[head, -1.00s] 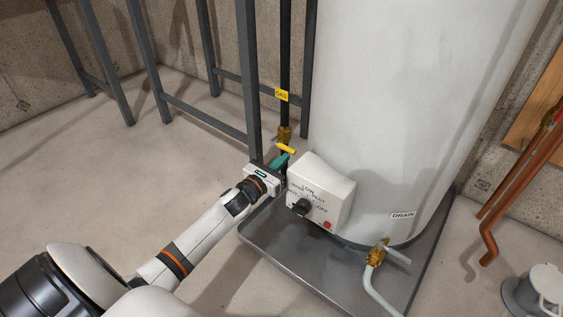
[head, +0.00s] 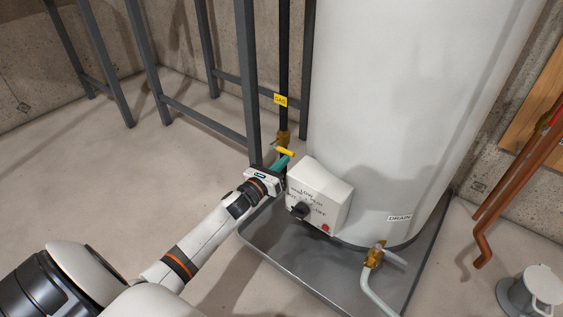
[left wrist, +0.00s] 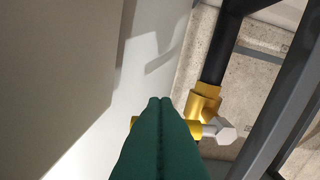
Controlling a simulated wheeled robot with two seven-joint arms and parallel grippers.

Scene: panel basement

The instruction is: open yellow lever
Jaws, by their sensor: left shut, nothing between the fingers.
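The yellow lever (head: 286,152) sits on a brass valve (head: 283,139) at the lower part of the black gas pipe, crosswise to the pipe. It also shows in the left wrist view (left wrist: 208,129), partly hidden behind my fingers, with its left end just showing past them. My left gripper (head: 284,159) has its green fingers shut and empty, with the tips at or very near the lever. In the left wrist view the fingers (left wrist: 166,103) overlap the lever; I cannot tell whether they touch it. My right gripper is not in view.
The white tank (head: 390,110) stands in a grey drain pan (head: 285,262) right of the lever. Its control box (head: 318,195) is close beside my gripper. A grey metal frame (head: 247,85) rises close to the pipe. Open floor lies at left.

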